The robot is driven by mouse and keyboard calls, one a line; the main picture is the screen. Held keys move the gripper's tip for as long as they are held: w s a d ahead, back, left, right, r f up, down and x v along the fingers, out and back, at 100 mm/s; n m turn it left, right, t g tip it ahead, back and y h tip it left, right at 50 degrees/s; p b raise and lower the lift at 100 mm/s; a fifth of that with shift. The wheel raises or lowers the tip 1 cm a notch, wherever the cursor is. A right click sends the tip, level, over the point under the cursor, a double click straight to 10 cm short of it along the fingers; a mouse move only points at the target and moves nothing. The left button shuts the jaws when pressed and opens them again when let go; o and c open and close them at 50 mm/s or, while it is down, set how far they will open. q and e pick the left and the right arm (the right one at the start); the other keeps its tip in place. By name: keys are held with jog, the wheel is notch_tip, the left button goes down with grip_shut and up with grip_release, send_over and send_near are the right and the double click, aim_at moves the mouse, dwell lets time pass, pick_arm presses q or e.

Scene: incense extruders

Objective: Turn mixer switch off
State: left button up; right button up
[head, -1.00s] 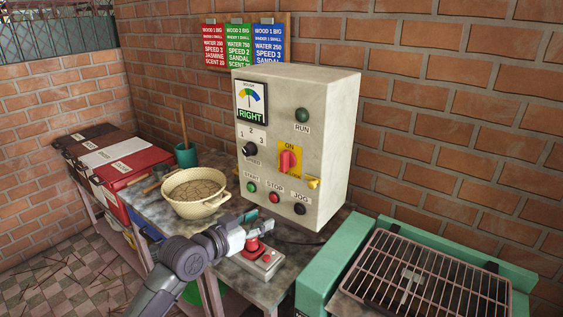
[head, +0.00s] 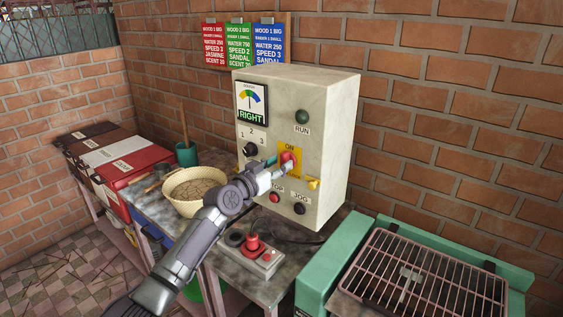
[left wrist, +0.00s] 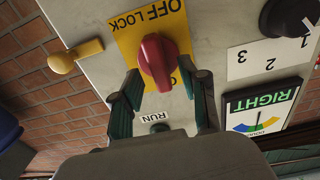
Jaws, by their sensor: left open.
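The mixer switch is a red rotary knob (head: 288,158) on a yellow plate marked ON, on the front of the pale control box (head: 330,130). Its grip stands roughly upright. My left gripper (head: 280,168) is at the knob, partly covering it in the head view. In the left wrist view, which is upside down, the red knob (left wrist: 157,62) lies between the two open fingers (left wrist: 160,78), with gaps on both sides. The yellow plate (left wrist: 128,40) there reads OFF LOCK. My right gripper is not in view.
Near the knob are a black selector (head: 250,149), a yellow lever (head: 313,183) and push buttons (head: 299,208). A red emergency button (head: 253,243) sits on the table below. A bowl (head: 182,205) stands left and a green-framed grill (head: 345,235) right.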

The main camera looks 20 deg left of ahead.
pick_arm(q)
jog(key=shift+w+d, duration=0.25)
jog(key=shift+w, duration=0.45)
jog(key=shift+c, duration=0.2)
grip_shut()
